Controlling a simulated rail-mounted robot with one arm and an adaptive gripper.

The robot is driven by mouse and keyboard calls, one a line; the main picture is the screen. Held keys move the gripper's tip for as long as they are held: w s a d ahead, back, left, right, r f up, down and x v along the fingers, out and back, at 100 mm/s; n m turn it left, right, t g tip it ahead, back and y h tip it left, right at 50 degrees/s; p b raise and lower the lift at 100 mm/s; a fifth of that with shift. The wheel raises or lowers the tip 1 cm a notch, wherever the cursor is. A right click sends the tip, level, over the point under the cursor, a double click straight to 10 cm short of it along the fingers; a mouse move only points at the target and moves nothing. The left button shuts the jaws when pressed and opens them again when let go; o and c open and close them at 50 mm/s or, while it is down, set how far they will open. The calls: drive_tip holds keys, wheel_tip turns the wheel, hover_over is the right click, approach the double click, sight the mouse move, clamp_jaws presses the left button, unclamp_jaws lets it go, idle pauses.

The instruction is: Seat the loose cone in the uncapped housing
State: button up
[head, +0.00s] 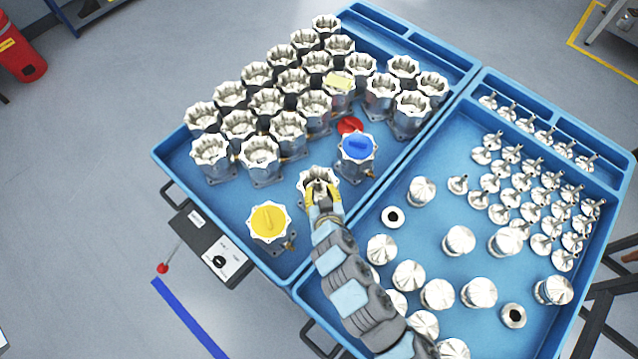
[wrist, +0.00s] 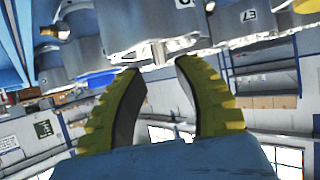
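My gripper (head: 320,187) is at an open-topped silver housing (head: 312,175) near the front of the left blue tray; its fingers cover part of the opening. In the wrist view my gripper (wrist: 158,68) has its two yellow-ribbed fingers apart, with nothing clearly held between them. A small bright metal part (wrist: 158,50) shows just past the fingertips; I cannot tell whether it is a cone or part of a housing. Silver cones (head: 422,190) stand in the right tray. Which cone is the loose one is not clear.
A yellow-capped housing (head: 268,222) and a blue-capped housing (head: 358,147) flank the open one. A red disc (head: 348,125) lies behind. Several open housings (head: 260,150) crowd the back of the left tray (head: 215,212). The right tray (head: 450,137) has many stemmed metal parts (head: 530,190).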

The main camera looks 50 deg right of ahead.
drive_tip(key=p+v, duration=0.1)
drive_tip(key=v, duration=0.6)
